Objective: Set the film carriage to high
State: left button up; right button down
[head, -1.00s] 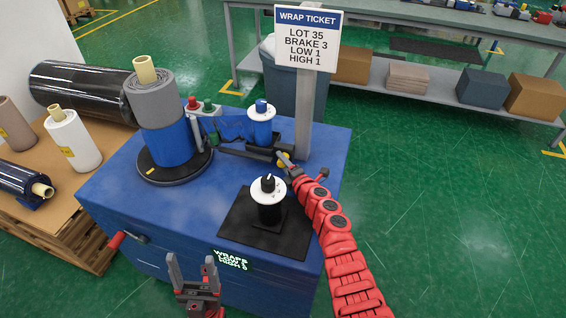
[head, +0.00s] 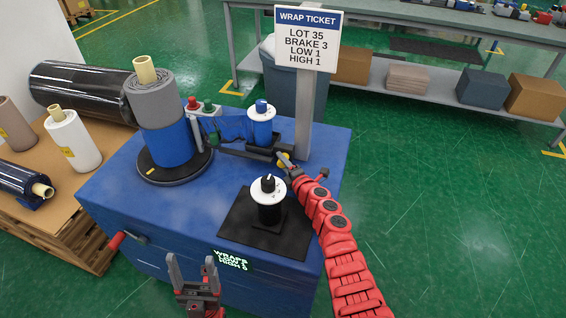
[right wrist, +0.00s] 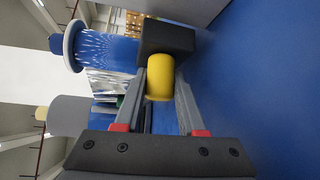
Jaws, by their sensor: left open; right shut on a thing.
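The film carriage is a dark block (head: 270,150) at the back of the blue machine top. It carries an upright blue film roll (head: 262,130), and a yellow knob (head: 283,160) sticks out of its side. My right gripper (head: 286,158) is shut on the yellow knob. In the right wrist view the knob (right wrist: 160,76) sits between the fingers, against the dark carriage block (right wrist: 167,36). The carriage appears low, near the machine top; its exact height is hard to tell. My left gripper (head: 191,272) is open and empty before the machine's front edge.
A grey and blue wrapped stack (head: 160,105) stands on a round turntable (head: 150,178). The sign (head: 308,45) reads BRAKE 3, LOW 1, HIGH 1.

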dwell(0.5)
notch_tip(320, 180, up, 12)
jog(key=p, duration=1.1)
jog(key=shift+w+f, duration=0.15)
jog(key=c, duration=0.5)
grip_release()
jog(key=shift+f, duration=0.1)
